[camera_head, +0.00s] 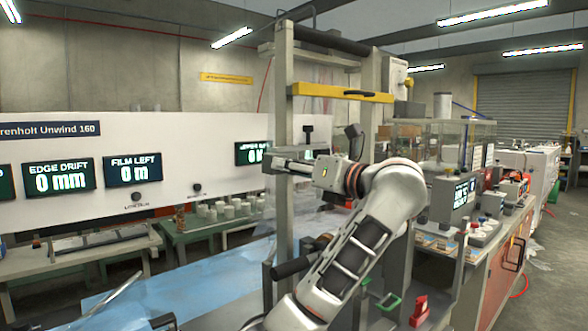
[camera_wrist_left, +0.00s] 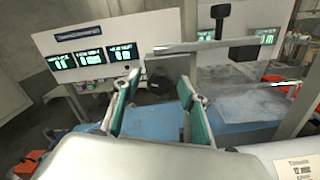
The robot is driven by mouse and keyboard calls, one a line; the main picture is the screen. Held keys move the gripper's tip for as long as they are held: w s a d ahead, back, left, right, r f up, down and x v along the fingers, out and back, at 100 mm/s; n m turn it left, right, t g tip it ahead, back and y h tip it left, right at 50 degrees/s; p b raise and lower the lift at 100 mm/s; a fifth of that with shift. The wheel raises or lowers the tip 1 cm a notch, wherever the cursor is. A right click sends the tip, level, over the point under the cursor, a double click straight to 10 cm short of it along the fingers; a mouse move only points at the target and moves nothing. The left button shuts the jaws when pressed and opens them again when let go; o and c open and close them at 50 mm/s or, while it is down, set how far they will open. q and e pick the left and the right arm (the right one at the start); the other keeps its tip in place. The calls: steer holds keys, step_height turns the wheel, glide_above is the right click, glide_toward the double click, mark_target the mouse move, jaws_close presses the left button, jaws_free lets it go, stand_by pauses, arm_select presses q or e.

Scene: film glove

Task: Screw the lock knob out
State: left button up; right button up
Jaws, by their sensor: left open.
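My left gripper (camera_wrist_left: 158,88) is open, with its two green-padded fingers apart in the left wrist view. In the head view my left gripper (camera_head: 288,164) points left, beside the upright post (camera_head: 283,110). A dark round knob-like part (camera_wrist_left: 161,82) shows between and beyond the fingertips, in front of a dark block; I cannot tell for sure that it is the lock knob. No contact with it is visible. A black T-shaped piece on a stem (camera_wrist_left: 220,14) stands above and to the right. My right gripper is not in view.
A white panel (camera_head: 218,150) with lit displays stands behind. A yellow bar (camera_head: 340,92) crosses above my left gripper. A blue film sheet (camera_head: 200,272) lies below. A metal bar (camera_wrist_left: 215,46) crosses the left wrist view beyond the right finger. A cluttered bench stands at the right.

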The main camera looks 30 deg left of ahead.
arm_select(q)
steer(key=c, duration=1.1)
steer(key=shift+f, duration=0.1)
